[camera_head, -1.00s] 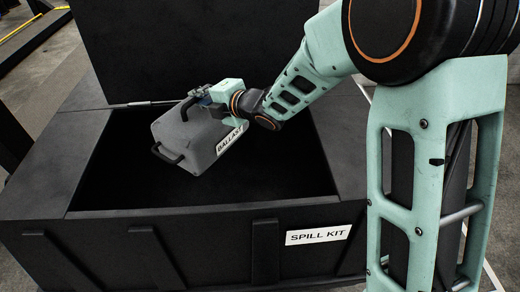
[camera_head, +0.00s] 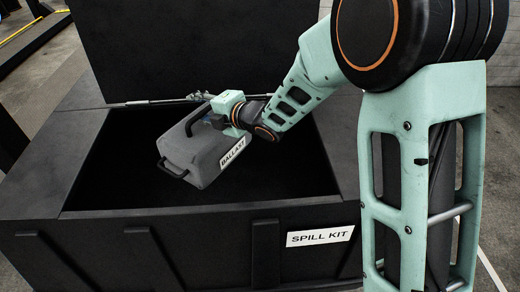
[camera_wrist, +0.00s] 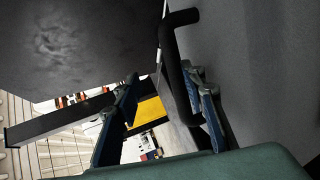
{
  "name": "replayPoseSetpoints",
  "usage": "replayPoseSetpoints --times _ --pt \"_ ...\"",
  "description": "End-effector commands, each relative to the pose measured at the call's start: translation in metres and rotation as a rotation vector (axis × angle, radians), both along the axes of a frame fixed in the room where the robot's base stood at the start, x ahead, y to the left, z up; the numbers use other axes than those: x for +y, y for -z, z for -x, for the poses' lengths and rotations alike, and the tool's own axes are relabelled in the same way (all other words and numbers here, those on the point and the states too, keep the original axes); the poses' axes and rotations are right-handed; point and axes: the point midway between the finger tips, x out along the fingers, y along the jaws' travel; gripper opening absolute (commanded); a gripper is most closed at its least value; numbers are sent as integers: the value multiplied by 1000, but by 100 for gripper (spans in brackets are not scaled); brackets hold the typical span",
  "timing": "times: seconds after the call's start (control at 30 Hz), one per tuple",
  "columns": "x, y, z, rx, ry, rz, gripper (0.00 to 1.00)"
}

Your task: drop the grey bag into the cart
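The grey bag (camera_head: 205,155) is a boxy grey case with a white BALLAST label and dark handles. It is tilted inside the opening of a black bin (camera_head: 130,240) labelled SPILL KIT. I cannot tell if it touches the bin floor. My gripper (camera_head: 207,109) is at the bag's upper handle. In the wrist view my gripper (camera_wrist: 162,112) has its two blue fingers spread apart, with the dark handle (camera_wrist: 178,60) close to the right finger. The bag's grey side (camera_wrist: 260,70) fills the right of that view. No cart is recognisable.
The bin's raised black lid (camera_head: 190,45) stands behind the opening, with a thin strut (camera_head: 150,102) at its hinge side. Wide black rims flank the opening. The bin's dark interior is free to the left and right of the bag.

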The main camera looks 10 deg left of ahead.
Motion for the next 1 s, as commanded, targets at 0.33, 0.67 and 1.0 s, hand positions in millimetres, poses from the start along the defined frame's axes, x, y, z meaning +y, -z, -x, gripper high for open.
replayPoseSetpoints --times 0.33,0.67,1.0 --pt "-1 -3 0 -3 -1 -3 30" --pt "-39 -23 20 -9 2 -8 30" --pt "-86 -42 46 -9 1 -8 30"
